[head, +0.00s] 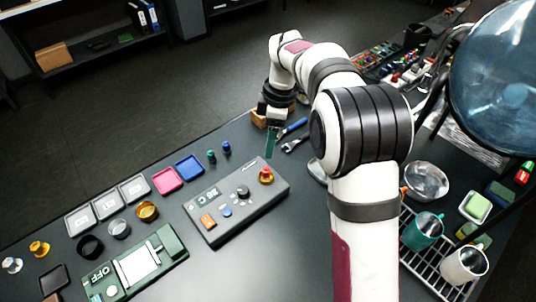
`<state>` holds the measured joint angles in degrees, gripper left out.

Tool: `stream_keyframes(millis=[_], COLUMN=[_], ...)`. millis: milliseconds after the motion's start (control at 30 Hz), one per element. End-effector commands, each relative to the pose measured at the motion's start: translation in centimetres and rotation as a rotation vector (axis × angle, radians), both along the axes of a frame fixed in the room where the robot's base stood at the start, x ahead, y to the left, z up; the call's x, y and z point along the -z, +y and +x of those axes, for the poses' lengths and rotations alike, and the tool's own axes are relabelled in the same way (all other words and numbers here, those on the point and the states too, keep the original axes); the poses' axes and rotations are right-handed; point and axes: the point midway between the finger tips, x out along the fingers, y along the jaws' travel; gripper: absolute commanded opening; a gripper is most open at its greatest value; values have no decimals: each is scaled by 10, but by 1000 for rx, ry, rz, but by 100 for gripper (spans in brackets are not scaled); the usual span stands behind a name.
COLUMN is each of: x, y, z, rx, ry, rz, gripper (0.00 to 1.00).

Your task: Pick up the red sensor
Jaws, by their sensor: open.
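No separate piece is clearly recognisable as the red sensor. A red knob with a gold collar (265,176) sits on the right end of the dark grey control box (238,226); I cannot tell whether it is the sensor. A small green cylinder (211,156) and a blue cylinder (226,147) stand beyond the box. My gripper (272,126) is open, pointing down over the far side of the table, right of these cylinders and beyond the red knob. A thin dark green strip shows below it; I cannot tell if it is a finger. Part of the gripper is hard to make out.
Pink (167,180) and blue (189,167) trays lie left of the box. A green device (134,266) is at front left. Blue-handled tools (293,127) lie near my gripper. A metal bowl (426,181) and a wire rack with mugs stand right. My arm hides the table's middle.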

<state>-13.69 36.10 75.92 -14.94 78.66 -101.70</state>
Motion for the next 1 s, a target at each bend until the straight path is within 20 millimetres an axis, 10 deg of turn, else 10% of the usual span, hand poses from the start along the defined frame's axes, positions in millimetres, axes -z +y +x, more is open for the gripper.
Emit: stream_keyframes(millis=[500, 800, 1000], x=[104, 116, 116], y=[10, 11, 11], z=[4, 5, 5], rx=[5, 4, 5], ry=[3, -1, 0], rz=[0, 0, 0], gripper=[66, 66, 33])
